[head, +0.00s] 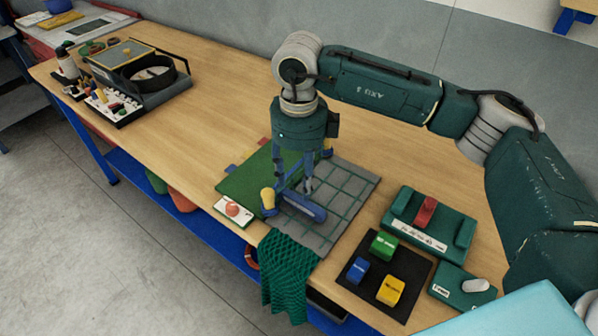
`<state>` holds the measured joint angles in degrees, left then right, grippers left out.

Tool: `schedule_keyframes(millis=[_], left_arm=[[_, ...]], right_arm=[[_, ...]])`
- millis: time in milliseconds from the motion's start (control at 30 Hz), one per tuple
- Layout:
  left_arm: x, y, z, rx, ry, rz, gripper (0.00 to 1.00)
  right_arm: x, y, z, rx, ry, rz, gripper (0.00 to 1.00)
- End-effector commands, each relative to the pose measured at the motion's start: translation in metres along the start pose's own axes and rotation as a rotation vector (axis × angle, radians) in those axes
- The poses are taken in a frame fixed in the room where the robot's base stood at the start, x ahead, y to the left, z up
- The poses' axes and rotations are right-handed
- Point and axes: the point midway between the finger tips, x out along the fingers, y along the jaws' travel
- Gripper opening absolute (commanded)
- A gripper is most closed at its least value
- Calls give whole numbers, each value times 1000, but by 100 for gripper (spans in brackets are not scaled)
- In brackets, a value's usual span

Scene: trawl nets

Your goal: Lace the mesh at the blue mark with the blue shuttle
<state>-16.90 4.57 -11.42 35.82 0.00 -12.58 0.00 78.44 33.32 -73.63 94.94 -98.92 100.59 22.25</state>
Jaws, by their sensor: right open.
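The blue shuttle (303,207) lies on the front part of a grey board, beside the yellow-topped peg (267,198). The mesh (340,200) shows as green lines in a grid across the grey board. My right gripper (294,187) points down over the board, its fingers apart, just above and behind the shuttle. I cannot tell whether a fingertip touches the shuttle. I cannot make out a blue mark on the mesh; the gripper and shuttle hide part of it. My left gripper is not in view.
A green mat (245,178) adjoins the board, with a red button (233,209) in front. Green netting (287,275) hangs over the table's front edge. A black tray (362,291) with coloured blocks and a green red-levered box (430,222) stand right. The table's middle left is clear.

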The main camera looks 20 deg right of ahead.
Motion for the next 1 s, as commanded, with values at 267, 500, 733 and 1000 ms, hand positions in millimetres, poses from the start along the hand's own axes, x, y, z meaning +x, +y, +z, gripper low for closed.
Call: schedule_keyframes(millis=[267,500,733,1000], left_arm=[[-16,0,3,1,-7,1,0],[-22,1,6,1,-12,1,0],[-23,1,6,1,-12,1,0],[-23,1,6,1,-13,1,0]], right_arm=[[50,0,-2,0,5,3,47],[80,0,-1,0,3,1,47],[88,0,0,0,0,0,47],[88,0,0,-1,0,0,27]])
